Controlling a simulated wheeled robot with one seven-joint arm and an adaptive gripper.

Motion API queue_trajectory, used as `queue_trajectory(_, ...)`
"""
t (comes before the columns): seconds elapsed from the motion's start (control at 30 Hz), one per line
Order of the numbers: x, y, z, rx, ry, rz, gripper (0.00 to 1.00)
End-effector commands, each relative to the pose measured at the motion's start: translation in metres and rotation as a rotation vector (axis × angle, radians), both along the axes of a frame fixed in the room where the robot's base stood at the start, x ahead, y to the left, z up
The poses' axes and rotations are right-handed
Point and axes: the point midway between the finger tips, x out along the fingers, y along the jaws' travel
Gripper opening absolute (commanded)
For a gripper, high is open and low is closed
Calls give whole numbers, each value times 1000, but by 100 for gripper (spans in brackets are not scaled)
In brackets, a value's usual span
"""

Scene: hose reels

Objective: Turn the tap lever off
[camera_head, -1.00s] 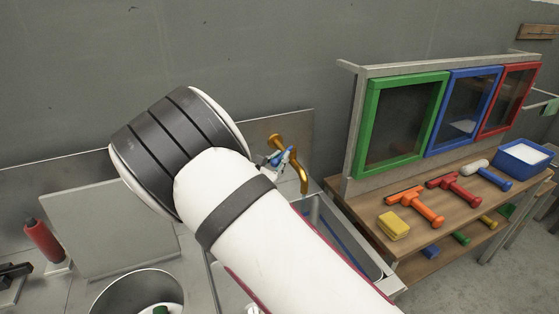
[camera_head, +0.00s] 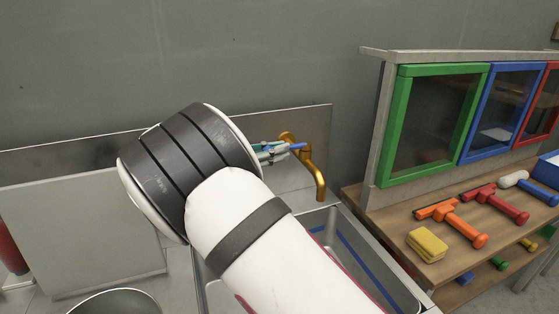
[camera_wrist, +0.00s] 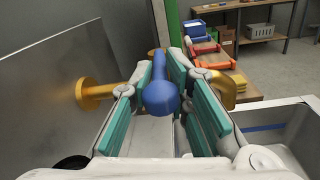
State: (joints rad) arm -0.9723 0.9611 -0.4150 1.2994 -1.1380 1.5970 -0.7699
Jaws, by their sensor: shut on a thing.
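The brass tap (camera_head: 317,178) sticks out from the metal splashback above a sink, its spout bent downward. Its blue lever (camera_head: 298,147) lies close to the tap body in the head view. In the wrist view the lever's round blue end (camera_wrist: 160,98) sits between the teal pads of my gripper (camera_wrist: 170,72), pointing toward the camera. My gripper is shut on the lever. In the head view my white arm and dark wrist hide most of my gripper. The tap's brass wall flange (camera_wrist: 92,94) shows at the left in the wrist view.
A metal sink basin (camera_head: 345,245) lies below the tap. To the right, a wooden bench (camera_head: 380,212) holds a yellow sponge (camera_head: 427,245) and orange and red squeegees (camera_head: 450,220). A green-framed window (camera_head: 432,120) stands above it. A grey panel (camera_head: 80,230) stands at the left.

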Motion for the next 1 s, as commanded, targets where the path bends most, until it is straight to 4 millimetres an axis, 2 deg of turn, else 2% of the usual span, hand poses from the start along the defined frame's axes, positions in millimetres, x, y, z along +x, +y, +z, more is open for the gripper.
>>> queue_trajectory(0.03,3,4,-5,4,0,-11,0)
queue_trajectory(0.77,6,6,-1,1,0,-72,0)
queue_trajectory(0.8,6,6,-1,1,0,-72,23)
queue_trajectory(0.83,6,6,0,1,0,-73,30)
queue_trajectory(1.0,6,5,0,1,-1,-75,32)
